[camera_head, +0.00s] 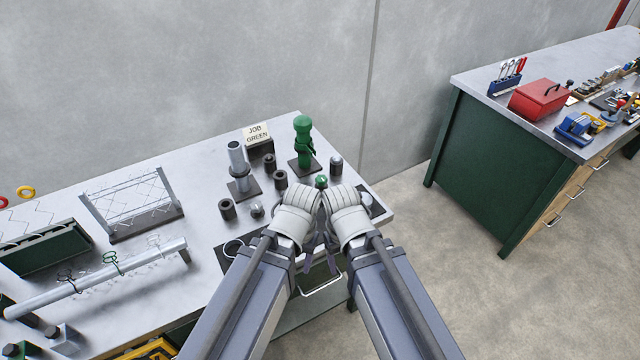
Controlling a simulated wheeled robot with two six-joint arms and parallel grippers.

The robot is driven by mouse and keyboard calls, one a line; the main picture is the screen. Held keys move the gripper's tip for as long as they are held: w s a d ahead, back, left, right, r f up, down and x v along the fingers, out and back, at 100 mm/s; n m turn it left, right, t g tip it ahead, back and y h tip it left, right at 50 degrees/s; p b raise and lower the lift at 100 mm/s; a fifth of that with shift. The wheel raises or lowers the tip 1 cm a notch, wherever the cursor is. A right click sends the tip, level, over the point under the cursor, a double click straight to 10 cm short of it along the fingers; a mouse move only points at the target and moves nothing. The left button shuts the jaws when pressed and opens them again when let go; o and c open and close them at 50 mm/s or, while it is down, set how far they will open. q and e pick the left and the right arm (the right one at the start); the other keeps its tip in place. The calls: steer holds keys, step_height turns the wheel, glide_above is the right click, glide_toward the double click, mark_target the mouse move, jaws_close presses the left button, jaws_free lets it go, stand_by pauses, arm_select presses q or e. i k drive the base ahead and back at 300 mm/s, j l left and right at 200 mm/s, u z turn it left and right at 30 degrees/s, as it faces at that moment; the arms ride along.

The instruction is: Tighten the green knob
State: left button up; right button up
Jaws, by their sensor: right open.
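A small green knob (321,182) shows just behind my two grippers, near the right end of the grey workbench; its lower part is hidden by them. A taller green post (304,143) with a rounded top stands upright on a dark square base behind it. My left gripper (307,258) and my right gripper (330,244) are side by side at the bench's front right. Their pale, ribbed wrists nearly touch and hide most of the fingers. The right gripper is open. The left jaws are too hidden to read. I cannot tell whether either touches the knob.
A sign (256,133) reading "JOB GREEN" stands at the back. A grey post (238,165) and several dark cylinders stand left of my grippers. A second bench (480,82) is at right.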

mark_target(321, 180)
steer(key=i+l, duration=0.15)
steer(key=l, duration=0.2)
steer(key=i+l, duration=0.1)
steer(key=l, duration=0.25)
steer(key=i+l, duration=0.15)
steer(key=l, duration=0.2)
steer(key=i+l, duration=0.1)
steer(key=l, duration=0.25)
steer(key=i+l, duration=0.15)
steer(key=l, duration=0.2)
steer(key=z, duration=0.05)
